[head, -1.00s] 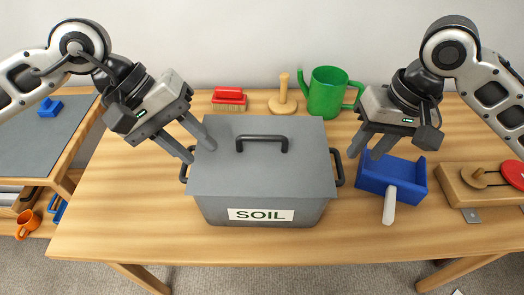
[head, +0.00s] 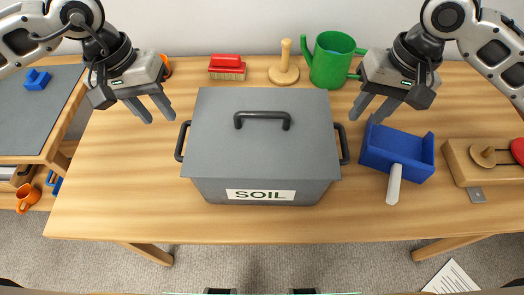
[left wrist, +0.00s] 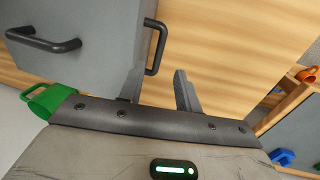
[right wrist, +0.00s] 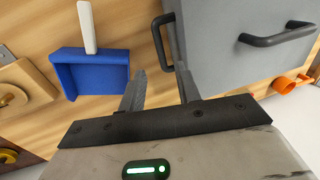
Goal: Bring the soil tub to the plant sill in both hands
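The grey lidded soil tub (head: 262,150) stands on the wooden table, with a "SOIL" label on its front, a dark handle on its lid and a dark handle on each side. My left gripper (head: 160,114) is open and empty, above and left of the left side handle (head: 182,141). In the left wrist view that handle (left wrist: 157,45) lies just beyond the fingertips (left wrist: 158,82). My right gripper (head: 369,110) is open and empty, above and right of the right side handle (head: 342,143). In the right wrist view that handle (right wrist: 161,42) appears ahead of the fingers (right wrist: 160,80). I cannot identify the plant sill.
A blue dustpan (head: 397,150) lies right of the tub. A green watering can (head: 330,62), a red brush (head: 227,67) and a wooden peg stand (head: 284,66) are behind it. A wooden block with discs (head: 482,160) is at the right. The table's front strip is clear.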

